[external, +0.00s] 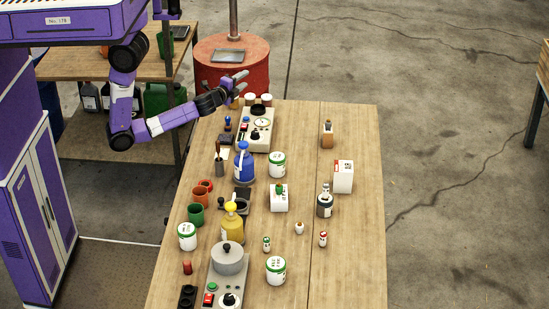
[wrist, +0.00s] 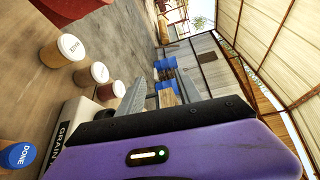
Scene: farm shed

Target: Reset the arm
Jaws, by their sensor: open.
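My purple arm reaches from the left over the far left end of the wooden table (external: 350,190) in the external view. My gripper (external: 243,86) is raised above the table's far edge, near a grey-white machine with a dial (external: 257,132). In the wrist view my gripper (wrist: 150,95) shows two grey fingers spread apart with nothing between them. The wrist view looks out across the shed, not down at the table.
Jars, bottles and cups crowd the table's left half, with a blue bottle (external: 244,163), a yellow bottle (external: 233,228) and a pot (external: 230,262). A red drum (external: 215,75) stands beyond. In the wrist view, lidded jars (wrist: 71,47) and a blue DONE button (wrist: 17,156) are at left.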

